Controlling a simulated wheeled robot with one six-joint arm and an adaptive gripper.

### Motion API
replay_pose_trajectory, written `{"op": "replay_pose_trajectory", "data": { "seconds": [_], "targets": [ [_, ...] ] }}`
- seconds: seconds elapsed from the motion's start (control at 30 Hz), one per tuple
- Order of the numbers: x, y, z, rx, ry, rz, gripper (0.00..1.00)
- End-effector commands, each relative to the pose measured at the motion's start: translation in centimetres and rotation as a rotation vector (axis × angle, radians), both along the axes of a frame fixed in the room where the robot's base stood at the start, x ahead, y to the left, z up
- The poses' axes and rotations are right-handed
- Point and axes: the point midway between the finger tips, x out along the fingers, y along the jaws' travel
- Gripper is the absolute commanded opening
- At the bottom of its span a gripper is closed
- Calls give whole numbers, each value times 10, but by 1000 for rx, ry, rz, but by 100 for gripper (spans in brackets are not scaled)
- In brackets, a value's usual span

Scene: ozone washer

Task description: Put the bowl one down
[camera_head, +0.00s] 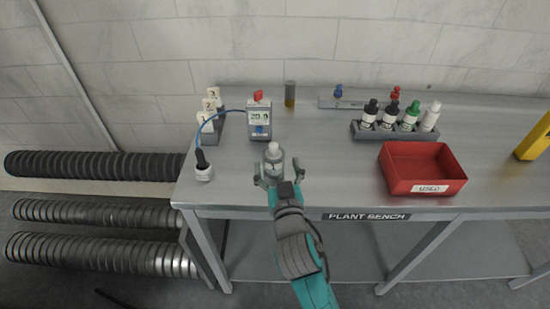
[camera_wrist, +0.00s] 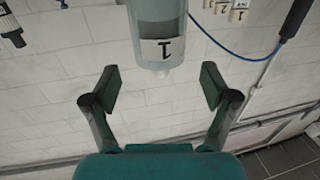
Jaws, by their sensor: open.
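The bowl one (camera_head: 273,155) looks like a clear, bottle-shaped filter bowl with a pale top. It appears upright near the front edge of the plant bench (camera_head: 330,180); its base is partly hidden by my gripper. In the wrist view the bowl (camera_wrist: 158,25) appears upside down at the top, with a white label marked 1. My gripper (camera_head: 280,172) is open, its fingers on either side of the bowl in the head view. In the wrist view the open fingers (camera_wrist: 155,90) have a clear gap between them, and the bowl lies beyond them, apart from both.
A meter (camera_head: 260,120) with a blue cable stands behind, beside numbered pieces (camera_head: 209,108). A red USED bin (camera_head: 424,187) and a rack of bottles (camera_head: 385,136) are right. The bench between bowl and bin is clear.

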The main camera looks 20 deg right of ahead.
Motion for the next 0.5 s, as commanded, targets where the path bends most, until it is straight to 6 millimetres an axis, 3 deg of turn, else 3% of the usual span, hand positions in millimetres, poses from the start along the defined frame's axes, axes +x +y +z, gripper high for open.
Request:
{"op": "replay_pose_trajectory", "data": {
  "seconds": [0.2,0.5],
  "targets": [
    [-42,9,-1,0,3,2,85],
    [-76,15,-1,-1,2,1,85]
  ]
}}
